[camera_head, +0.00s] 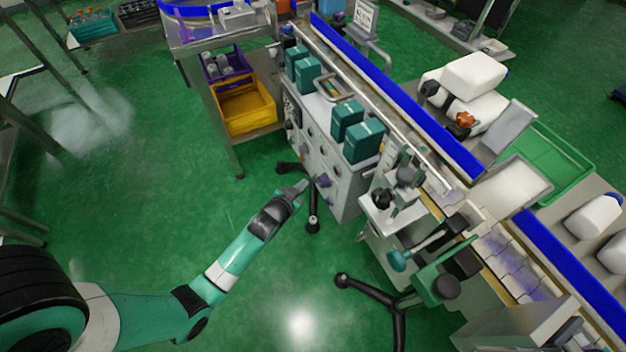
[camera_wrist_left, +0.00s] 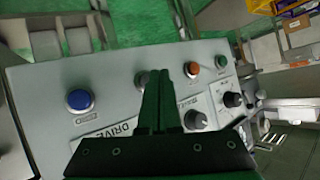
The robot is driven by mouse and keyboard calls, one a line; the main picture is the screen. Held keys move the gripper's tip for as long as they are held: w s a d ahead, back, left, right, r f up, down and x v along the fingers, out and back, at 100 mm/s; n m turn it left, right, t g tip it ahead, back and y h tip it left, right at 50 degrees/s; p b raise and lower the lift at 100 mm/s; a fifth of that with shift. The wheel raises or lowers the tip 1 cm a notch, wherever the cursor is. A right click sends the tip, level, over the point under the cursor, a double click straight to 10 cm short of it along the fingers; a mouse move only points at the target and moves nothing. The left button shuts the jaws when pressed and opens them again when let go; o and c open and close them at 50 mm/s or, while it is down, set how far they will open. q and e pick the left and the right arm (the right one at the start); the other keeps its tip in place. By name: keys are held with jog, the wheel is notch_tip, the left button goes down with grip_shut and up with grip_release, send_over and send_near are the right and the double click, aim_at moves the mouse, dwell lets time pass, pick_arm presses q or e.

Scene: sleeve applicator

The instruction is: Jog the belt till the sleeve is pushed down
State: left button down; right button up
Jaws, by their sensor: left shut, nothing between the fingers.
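My left gripper (camera_head: 301,187) is shut and empty, in front of the control face of the grey machine cabinet (camera_head: 345,197). In the left wrist view my left gripper (camera_wrist_left: 158,75) points at a control panel (camera_wrist_left: 110,90) marked DRIVE. The panel bears a blue button (camera_wrist_left: 78,100), an orange button (camera_wrist_left: 192,69), a green button (camera_wrist_left: 222,61) and black knobs (camera_wrist_left: 196,120). The fingers partly cover another round control; I cannot tell whether they touch the panel. The belt (camera_head: 503,250) runs along the machine at the right. I cannot make out the sleeve. My right gripper is not in view.
Teal boxes (camera_head: 363,141) stand on the cabinet top. A yellow bin (camera_head: 245,107) sits on a shelf left of it. Black stand legs (camera_head: 372,291) reach over the floor below. White containers (camera_head: 475,76) lie at the upper right. The green floor at left is largely clear.

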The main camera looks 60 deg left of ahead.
pick_arm(q)
jog(key=shift+w, duration=0.1)
jog(key=shift+w, duration=0.35)
jog(key=shift+w+b, duration=0.35)
jog(key=shift+w, duration=0.05)
dwell(0.5)
dwell(0.3)
jog(key=shift+s+p, duration=0.6)
jog(key=shift+s, duration=0.25)
